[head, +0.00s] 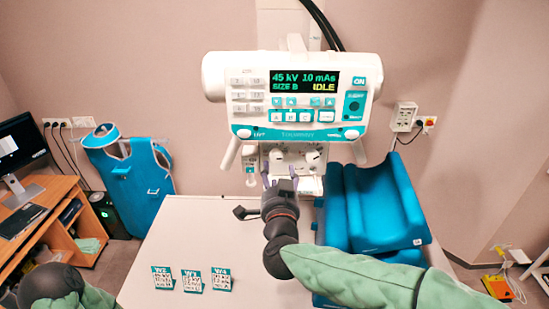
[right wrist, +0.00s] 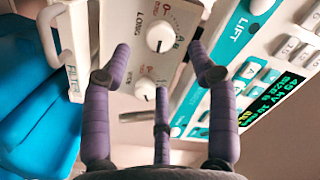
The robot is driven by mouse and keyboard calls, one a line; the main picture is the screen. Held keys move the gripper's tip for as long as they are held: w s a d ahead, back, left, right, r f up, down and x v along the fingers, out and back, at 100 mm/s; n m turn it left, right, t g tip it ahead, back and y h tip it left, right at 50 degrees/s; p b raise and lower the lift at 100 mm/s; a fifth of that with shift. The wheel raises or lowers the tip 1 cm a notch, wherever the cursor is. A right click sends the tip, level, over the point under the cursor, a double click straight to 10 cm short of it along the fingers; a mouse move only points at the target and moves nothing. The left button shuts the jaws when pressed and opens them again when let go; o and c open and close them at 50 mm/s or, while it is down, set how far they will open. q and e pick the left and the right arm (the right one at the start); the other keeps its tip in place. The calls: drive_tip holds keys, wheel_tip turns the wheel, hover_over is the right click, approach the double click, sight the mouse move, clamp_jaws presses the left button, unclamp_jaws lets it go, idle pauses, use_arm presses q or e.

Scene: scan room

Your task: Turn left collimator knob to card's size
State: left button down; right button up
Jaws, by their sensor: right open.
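The left collimator knob (head: 276,155), pale and round, is on the collimator panel below the console in the head view. The right knob (head: 312,155) is beside it. In the right wrist view a white knob (right wrist: 160,37) stands by a printed scale with LONG beside it, and a second knob (right wrist: 145,90) is lower. My right gripper (head: 279,182) is open and empty just below the left knob; its purple fingers (right wrist: 161,70) flank the view of the upper knob. Contact cannot be told. My left gripper is out of view.
The console display (head: 304,82) reads 45 kV, 10 mAs, SIZE B, IDLE. Blue cushions (head: 378,205) stand right of my right gripper. The white table (head: 180,235) is bare around the cards. A blue apron (head: 130,170) and a wooden desk (head: 40,225) are at left.

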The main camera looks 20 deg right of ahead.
sight(276, 159)
drive_tip(key=x, duration=0.7)
drive_tip(key=shift+w+p, duration=0.15)
drive_tip(key=shift+p, duration=0.25)
drive_tip(key=c, duration=1.1)
